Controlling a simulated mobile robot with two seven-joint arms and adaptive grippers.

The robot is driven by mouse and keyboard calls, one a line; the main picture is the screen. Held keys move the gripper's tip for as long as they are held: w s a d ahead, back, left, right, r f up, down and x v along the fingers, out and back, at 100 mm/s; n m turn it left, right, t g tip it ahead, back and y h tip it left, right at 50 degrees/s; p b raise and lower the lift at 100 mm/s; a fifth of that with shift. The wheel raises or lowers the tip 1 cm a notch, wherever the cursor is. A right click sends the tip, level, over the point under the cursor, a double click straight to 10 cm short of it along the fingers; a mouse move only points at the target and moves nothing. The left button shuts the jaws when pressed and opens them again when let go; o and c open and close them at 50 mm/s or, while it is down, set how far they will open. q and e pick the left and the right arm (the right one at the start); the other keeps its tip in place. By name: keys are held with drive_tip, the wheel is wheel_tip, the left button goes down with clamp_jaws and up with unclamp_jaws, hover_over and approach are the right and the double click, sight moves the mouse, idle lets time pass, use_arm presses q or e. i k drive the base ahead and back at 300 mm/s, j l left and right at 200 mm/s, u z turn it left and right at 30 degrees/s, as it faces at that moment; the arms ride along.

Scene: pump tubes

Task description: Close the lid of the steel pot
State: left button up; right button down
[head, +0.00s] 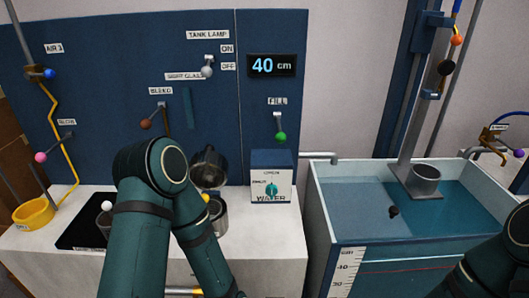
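The steel pot (219,214) stands on the white counter and is partly hidden behind my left arm. Its dark metal lid (208,168) appears raised and tilted back behind the pot's opening. A small yellow spot shows at the pot's left rim, next to my arm; I cannot tell what it belongs to. My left arm rises in front of the counter, bends at the top and comes down again just in front of the pot. My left gripper does not show. Only a piece of my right arm shows at the lower right, and its gripper is out of view.
A water tank (322,235) is farther right. A yellow bowl (35,213) and a black plate (80,232) are at left. Levers stick out of the blue panel (110,90). Counter in front of the WATER box is clear.

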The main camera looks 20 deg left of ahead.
sight(209, 170)
drive_tip(key=u, duration=1.05)
drive_tip(key=i+j, duration=0.2)
drive_tip(key=j, duration=0.2)
drive_tip(key=i+j, duration=0.2)
drive_tip(key=j, duration=0.2)
